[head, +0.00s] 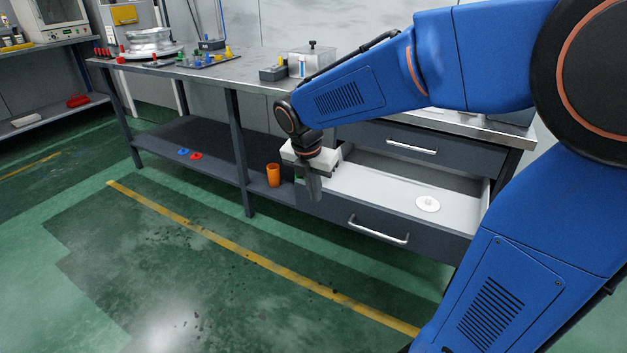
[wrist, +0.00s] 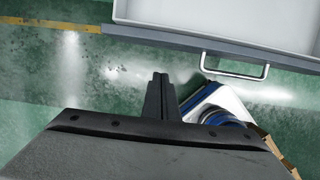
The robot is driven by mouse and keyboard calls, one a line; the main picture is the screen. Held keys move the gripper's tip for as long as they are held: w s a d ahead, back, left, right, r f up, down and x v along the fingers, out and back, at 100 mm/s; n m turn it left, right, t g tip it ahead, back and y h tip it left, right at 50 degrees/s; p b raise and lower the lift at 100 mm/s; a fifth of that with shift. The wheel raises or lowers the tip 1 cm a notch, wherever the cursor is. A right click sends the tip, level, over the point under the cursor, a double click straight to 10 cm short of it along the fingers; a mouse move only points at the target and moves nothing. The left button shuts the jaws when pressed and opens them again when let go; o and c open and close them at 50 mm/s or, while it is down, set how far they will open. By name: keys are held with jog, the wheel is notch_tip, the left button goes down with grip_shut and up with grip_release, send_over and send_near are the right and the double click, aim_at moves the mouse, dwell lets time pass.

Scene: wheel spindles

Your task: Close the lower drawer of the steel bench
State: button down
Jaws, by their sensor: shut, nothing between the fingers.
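The lower drawer (head: 395,228) of the steel bench (head: 230,72) is pulled out, with its white inside showing. Its front carries a bar handle (head: 378,230). The wrist view shows the handle (wrist: 234,66) and the drawer's front edge (wrist: 190,38) at the top. My gripper (head: 315,195) is shut and empty, pointing down near the left end of the drawer front in the head view. In the wrist view its fingers (wrist: 160,92) are together over the floor, apart from the handle and to its left. The upper drawer (head: 410,145) appears shut.
A white round piece (head: 428,204) lies in the open drawer. An orange cup (head: 273,175) and red and blue rings (head: 189,154) are on the lower shelf. The bench top holds a metal wheel part and several small pegs. The green floor in front is clear.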

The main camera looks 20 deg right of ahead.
aim_at(323, 189)
jog(key=shift+w+d+f, duration=0.65)
jog(key=shift+w+d, duration=0.1)
jog(key=shift+d, duration=0.15)
jog(key=shift+w+d+f, duration=0.6)
jog(key=shift+w+d, duration=0.15)
jog(key=shift+d, duration=0.1)
jog(key=w+d, duration=1.7)
jog(key=d, duration=0.3)
